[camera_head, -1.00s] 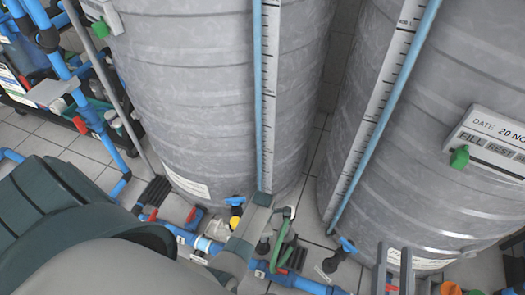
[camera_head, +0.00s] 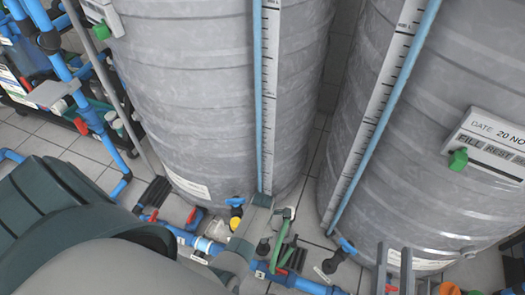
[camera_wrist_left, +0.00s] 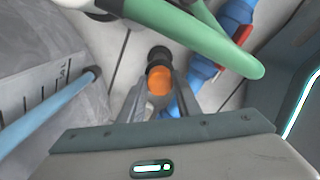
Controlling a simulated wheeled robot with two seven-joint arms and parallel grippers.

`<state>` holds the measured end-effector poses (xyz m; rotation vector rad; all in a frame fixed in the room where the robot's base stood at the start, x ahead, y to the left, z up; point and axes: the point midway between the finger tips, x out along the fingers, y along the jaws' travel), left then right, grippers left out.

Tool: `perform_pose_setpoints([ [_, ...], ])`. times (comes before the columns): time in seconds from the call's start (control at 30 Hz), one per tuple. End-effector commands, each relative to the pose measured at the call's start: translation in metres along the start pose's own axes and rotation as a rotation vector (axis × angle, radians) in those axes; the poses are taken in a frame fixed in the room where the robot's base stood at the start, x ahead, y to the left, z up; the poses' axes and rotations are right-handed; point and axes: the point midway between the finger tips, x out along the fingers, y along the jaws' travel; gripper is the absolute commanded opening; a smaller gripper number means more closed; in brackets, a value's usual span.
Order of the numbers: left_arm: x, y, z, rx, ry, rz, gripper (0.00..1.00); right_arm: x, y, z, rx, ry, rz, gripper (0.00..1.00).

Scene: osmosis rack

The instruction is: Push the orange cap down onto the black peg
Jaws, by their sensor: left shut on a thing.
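In the left wrist view the small round orange cap (camera_wrist_left: 159,81) sits between the fingertips of my left gripper (camera_wrist_left: 160,92), which is shut on it. The black peg (camera_wrist_left: 158,56) shows just beyond the cap, in line with it. They look very close or touching; I cannot tell how far the cap sits on the peg. In the head view my left gripper's body is between the left tank and the green handle; its fingers and the cap are hidden there. My right gripper (camera_head: 393,268) is at the bottom right, its two fingers apart and empty.
A green handle (camera_wrist_left: 205,38) passes close by my left fingers, with blue pipe fittings (camera_wrist_left: 232,20) behind it. Two large grey tanks (camera_head: 205,90) (camera_head: 450,75) stand behind. Blue pipes and valves (camera_head: 235,208) run along the floor.

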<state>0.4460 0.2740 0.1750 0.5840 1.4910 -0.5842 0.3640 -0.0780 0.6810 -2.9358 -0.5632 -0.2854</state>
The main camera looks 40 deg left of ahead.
Motion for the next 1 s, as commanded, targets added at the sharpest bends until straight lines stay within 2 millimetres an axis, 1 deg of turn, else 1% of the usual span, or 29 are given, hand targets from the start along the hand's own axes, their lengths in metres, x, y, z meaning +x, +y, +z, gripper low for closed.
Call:
perform_pose_setpoints([
  [0.4, 0.0073, 0.0000, 0.0001, 0.000, 0.000, 0.000, 0.10, -0.0010, 0.0005, 0.0046, 0.000, 0.000, 0.000, 0.29],
  [0.43, 0.0073, 0.0000, 0.0001, 0.000, 0.000, 0.000, 0.32, -0.0010, 0.0005, 0.0045, 0.000, 0.000, 0.000, 0.29],
  [0.47, 0.0068, 0.0001, 0.0001, 0.000, 0.000, 0.000, 0.40, -0.0009, 0.0004, 0.0041, 0.000, 0.000, 0.000, 0.29],
  [0.5, 0.0067, 0.0001, 0.0001, 0.000, 0.000, 0.000, 0.49, -0.0009, 0.0004, 0.0041, 0.000, 0.000, 0.000, 0.29],
  [0.53, 0.0068, 0.0001, 0.0000, 0.000, 0.000, 0.000, 0.52, -0.0009, 0.0004, 0.0041, 0.000, 0.000, 0.000, 0.29],
  [0.83, 0.0064, 0.0000, 0.0001, 0.000, 0.000, 0.000, 0.52, -0.0008, 0.0004, 0.0036, 0.000, 0.000, 0.000, 0.29],
  [1.0, 0.0016, 0.0000, 0.0001, 0.000, 0.000, 0.000, 0.52, 0.0003, -0.0001, -0.0013, 0.000, 0.000, 0.000, 0.29],
])
